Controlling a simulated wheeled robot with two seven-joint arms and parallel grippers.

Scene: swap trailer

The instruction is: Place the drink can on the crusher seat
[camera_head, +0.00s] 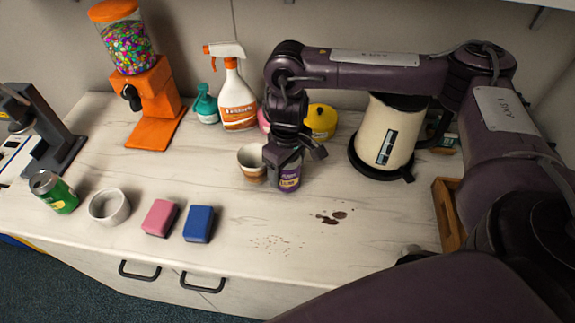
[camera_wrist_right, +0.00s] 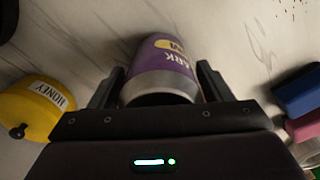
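A purple can (camera_head: 289,176) with a silver end stands on the counter under my right gripper (camera_head: 294,158). It also shows in the right wrist view (camera_wrist_right: 168,62), between the two fingers (camera_wrist_right: 162,80). The fingers are spread on either side of it, and I see no firm grip. A dark grey upright device with an arm, which looks like the crusher (camera_head: 48,140), stands at the far left. It is cut off by the picture edge, and its seat is not clear. My left gripper is out of view.
A beige cup (camera_head: 252,160) stands just left of the purple can. Spray bottles (camera_head: 238,98), a yellow honey pot (camera_head: 321,121) and a cream kettle (camera_head: 388,138) are behind. A white bowl (camera_head: 109,206), pink sponge (camera_head: 160,218) and blue sponge (camera_head: 199,224) lie in front.

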